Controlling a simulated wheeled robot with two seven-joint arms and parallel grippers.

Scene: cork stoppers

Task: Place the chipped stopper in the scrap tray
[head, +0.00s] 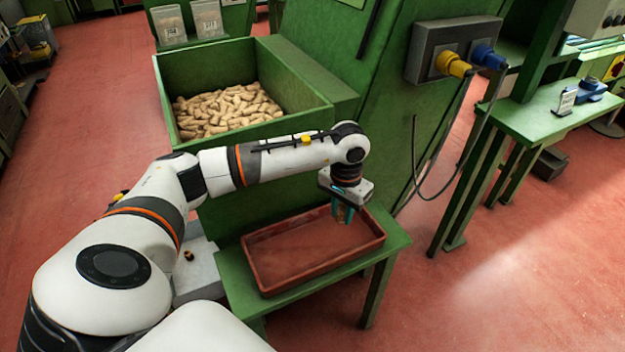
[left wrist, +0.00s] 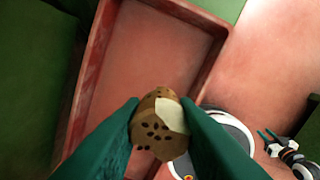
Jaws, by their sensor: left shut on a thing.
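My left gripper (head: 344,214) is shut on the chipped stopper, over the right part of the scrap tray. In the left wrist view the chipped stopper (left wrist: 152,132) is a brown cork with dark pits and a pale patch, between the teal fingers. The scrap tray (head: 274,288) is a shallow red-brown tray on a green stand; its floor looks empty. It also shows in the left wrist view (left wrist: 84,92), behind the stopper. My right gripper (left wrist: 267,134) shows small at the lower right there, its teal fingers apart with nothing between them.
A green bin (head: 247,134) full of corks stands behind my left arm. A tall green machine with a socket box (head: 440,62) rises behind the tray, its cables hanging down. A green bench (head: 530,122) stands at the right. The red floor at the lower right is clear.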

